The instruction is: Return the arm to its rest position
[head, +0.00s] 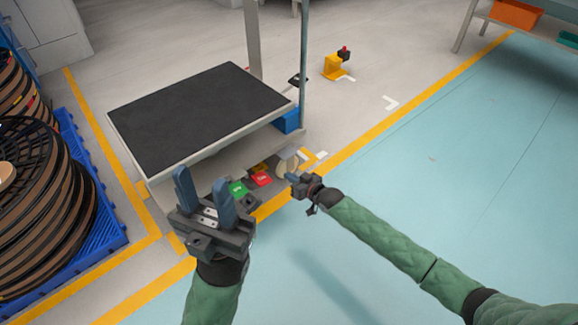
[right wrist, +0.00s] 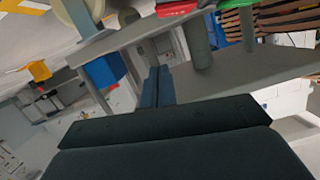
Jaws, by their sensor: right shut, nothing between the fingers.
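My left gripper (head: 203,188) is at the lower left of centre in the head view. Its two blue-grey fingers stand apart with nothing between them, in front of the station's near edge. My right gripper (head: 291,177) is at the end of the green-sleeved right arm, close to the station's right front corner. In the right wrist view its fingers (right wrist: 154,84) are together with nothing between them. The station (head: 200,115) has a dark flat top. A green button (head: 238,188) and a red button (head: 262,179) sit low on its front side.
A pale roll (head: 287,165) is just beyond my right gripper. A blue bin (head: 288,121) sits under the station top. Large brown spools (head: 45,220) stand on a blue pallet (head: 108,235) at left. The blue-green floor (head: 450,170) at right is clear.

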